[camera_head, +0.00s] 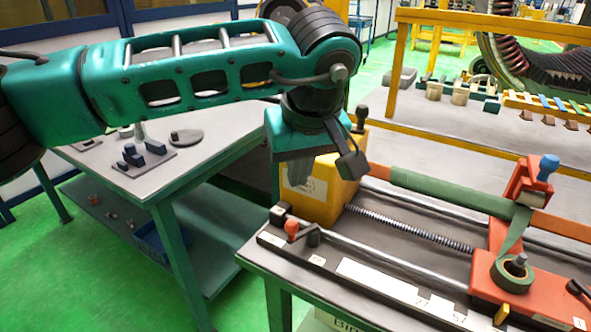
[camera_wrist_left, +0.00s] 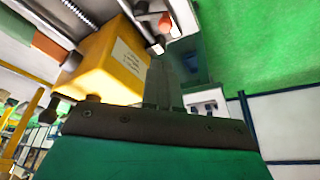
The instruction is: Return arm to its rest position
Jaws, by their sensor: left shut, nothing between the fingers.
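My left arm (camera_head: 200,80), teal with dark joints, reaches in from the left of the head view. Its hand is bent downward beside the yellow end block (camera_head: 322,195) of the winding machine. My left gripper (camera_head: 277,182) is shut and empty, with its grey fingers pointing down. In the left wrist view the fingers (camera_wrist_left: 168,78) lie together, with the yellow block (camera_wrist_left: 110,65) to their left. Whether they touch the block cannot be told. My right gripper is not in view.
The machine has a long screw (camera_head: 410,228), rails, an orange carriage (camera_head: 495,240) and a green tape roll (camera_head: 512,273). A grey side table (camera_head: 215,140) holds small blue parts (camera_head: 140,155). An orange frame (camera_head: 398,65) stands behind. Green floor (camera_head: 60,280) is open at lower left.

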